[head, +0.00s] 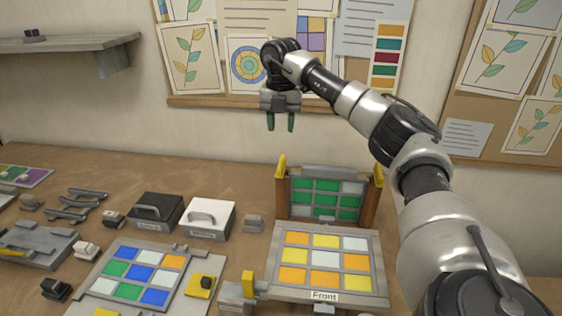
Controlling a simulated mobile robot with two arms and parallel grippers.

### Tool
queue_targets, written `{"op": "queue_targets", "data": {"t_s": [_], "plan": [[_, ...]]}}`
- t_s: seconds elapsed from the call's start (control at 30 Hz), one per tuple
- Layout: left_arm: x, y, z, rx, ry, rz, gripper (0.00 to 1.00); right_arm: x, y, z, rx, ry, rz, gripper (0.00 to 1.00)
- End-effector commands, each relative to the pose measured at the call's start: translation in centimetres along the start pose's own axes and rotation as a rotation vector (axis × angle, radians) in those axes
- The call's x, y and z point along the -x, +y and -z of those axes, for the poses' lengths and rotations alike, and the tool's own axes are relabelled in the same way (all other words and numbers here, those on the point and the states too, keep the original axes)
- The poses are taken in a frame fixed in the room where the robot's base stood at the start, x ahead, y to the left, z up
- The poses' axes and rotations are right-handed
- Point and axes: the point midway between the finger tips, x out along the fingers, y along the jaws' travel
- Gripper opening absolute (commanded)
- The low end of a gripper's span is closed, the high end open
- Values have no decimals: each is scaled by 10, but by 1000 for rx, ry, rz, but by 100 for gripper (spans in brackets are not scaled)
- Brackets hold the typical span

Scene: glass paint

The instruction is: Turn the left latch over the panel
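A panel with green and pale panes (317,200) stands upright in a frame with brown side posts (283,195). A yellow left latch (281,168) sits at the top of the left post, roughly upright. I cannot tell if it overlaps the panel edge. A yellow right latch (377,176) sits at the top of the right post. My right gripper (281,124) points down above and behind the left latch in the picture, with its two green-tipped fingers apart and nothing between them. My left gripper is not in view.
A flat panel marked "Front" (324,297) lies before the frame, with a yellow piece (248,283) at its left. A colored tile board (140,273), a white box (208,219) and a black box (156,211) stand left. Bare table lies behind the boxes.

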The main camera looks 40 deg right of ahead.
Motion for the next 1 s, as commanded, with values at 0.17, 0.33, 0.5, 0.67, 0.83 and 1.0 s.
{"op": "queue_targets", "data": {"t_s": [0.17, 0.33, 0.5, 0.67, 0.83, 1.0], "plan": [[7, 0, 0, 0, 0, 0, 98, -22, -1, 0, -1, 2, 5, 38], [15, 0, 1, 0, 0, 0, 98, -55, -2, 1, -1, 4, 6, 38], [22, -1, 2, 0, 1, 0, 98, -83, -1, 1, -1, 3, 4, 38], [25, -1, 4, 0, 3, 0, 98, -100, -1, 0, -1, 2, 2, 38], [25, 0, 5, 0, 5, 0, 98, -106, -1, 0, -1, 1, 1, 38], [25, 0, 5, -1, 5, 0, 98, -106, -1, 0, -1, 1, 1, 38]]}}
